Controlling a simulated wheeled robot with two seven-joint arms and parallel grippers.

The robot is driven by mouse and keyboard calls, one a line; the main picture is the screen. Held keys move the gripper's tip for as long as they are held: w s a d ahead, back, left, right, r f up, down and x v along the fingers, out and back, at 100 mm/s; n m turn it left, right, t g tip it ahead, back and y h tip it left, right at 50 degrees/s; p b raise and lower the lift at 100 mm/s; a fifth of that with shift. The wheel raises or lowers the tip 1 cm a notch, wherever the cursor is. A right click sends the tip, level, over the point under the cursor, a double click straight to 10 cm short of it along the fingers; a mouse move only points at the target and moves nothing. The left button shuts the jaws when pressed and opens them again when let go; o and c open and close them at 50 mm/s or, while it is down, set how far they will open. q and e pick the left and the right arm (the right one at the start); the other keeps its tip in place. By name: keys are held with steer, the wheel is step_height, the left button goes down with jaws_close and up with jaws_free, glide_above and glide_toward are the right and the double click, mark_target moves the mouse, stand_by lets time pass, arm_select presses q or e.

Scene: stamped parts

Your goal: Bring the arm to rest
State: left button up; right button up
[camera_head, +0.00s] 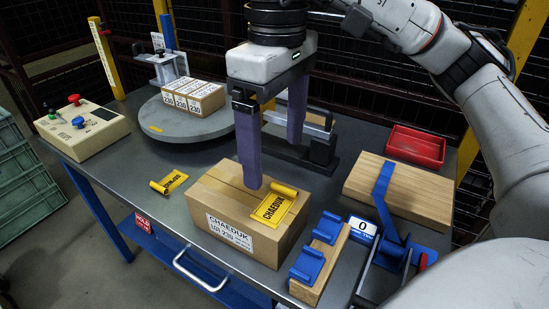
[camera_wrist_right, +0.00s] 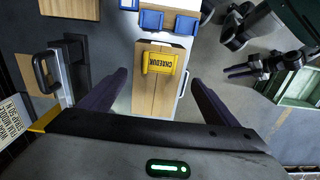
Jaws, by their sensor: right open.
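My right arm (camera_head: 425,45) comes in from the upper right. My right gripper (camera_head: 273,163) points down over the table, its two purple fingers wide apart with nothing between them; it also shows empty in the right wrist view (camera_wrist_right: 160,82). Below it is a closed cardboard box (camera_head: 222,200) with a yellow CHAEDUK plate (camera_head: 274,207) on its top. The near finger overlaps the box in the picture; it looks apart from it. At the right of the wrist view, dark pronged parts (camera_wrist_right: 245,70) may be my left gripper, too unclear to tell.
A round turntable (camera_head: 165,124) carries small labelled boxes (camera_head: 194,97). A yellow tag (camera_head: 169,182), button box (camera_head: 82,127), red tray (camera_head: 416,146), wooden block (camera_head: 400,190) and blue-clipped wooden stand (camera_head: 320,262) stand around. A dark-handled device (camera_head: 310,150) is behind the gripper.

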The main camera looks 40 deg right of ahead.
mark_target(275, 206)
arm_select(q)
steer(key=shift+w, duration=0.15)
arm_select(e)
steer(key=shift+r, duration=0.3)
step_height(275, 206, down, 10)
steer(key=shift+r+b, duration=0.1)
steer(key=shift+b, duration=0.9)
arm_select(q)
steer(key=shift+f, duration=0.55)
